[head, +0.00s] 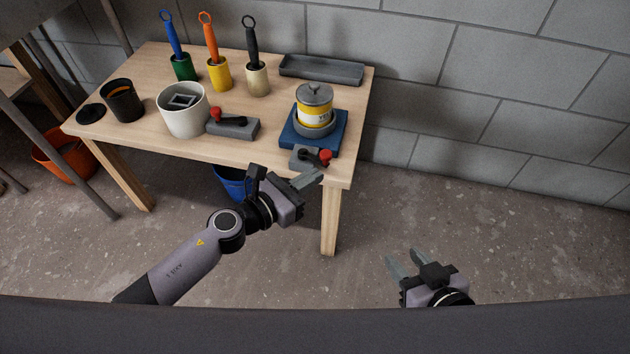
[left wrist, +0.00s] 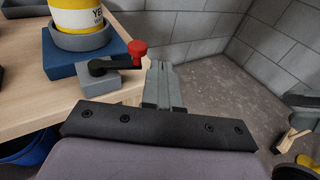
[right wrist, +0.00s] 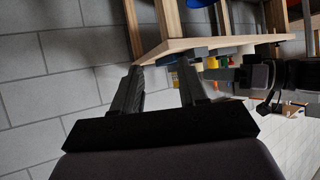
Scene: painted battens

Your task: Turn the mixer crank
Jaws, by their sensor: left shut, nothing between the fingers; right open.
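A grey crank box (head: 305,156) with a black arm and red knob (head: 325,155) is at the table's front right corner. Behind it a blue base (head: 300,136) carries a yellow-and-white can (head: 314,104) in a grey ring. A second crank box (head: 236,126) with a red knob is beside a white bucket (head: 184,116) holding a square frame. My left gripper (head: 312,179) is shut and empty, just in front of the right crank; the left wrist view shows its fingers beside the red knob (left wrist: 138,48). My right gripper (head: 396,262) is open and empty, off the table's right side.
Green, yellow and cream pots with upright tools (head: 218,74) and a grey tray (head: 321,69) are at the table's back. A black cup (head: 122,103) and black disc (head: 90,113) are at the left. A blue bucket (head: 232,182) is underneath. Floor at right is clear.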

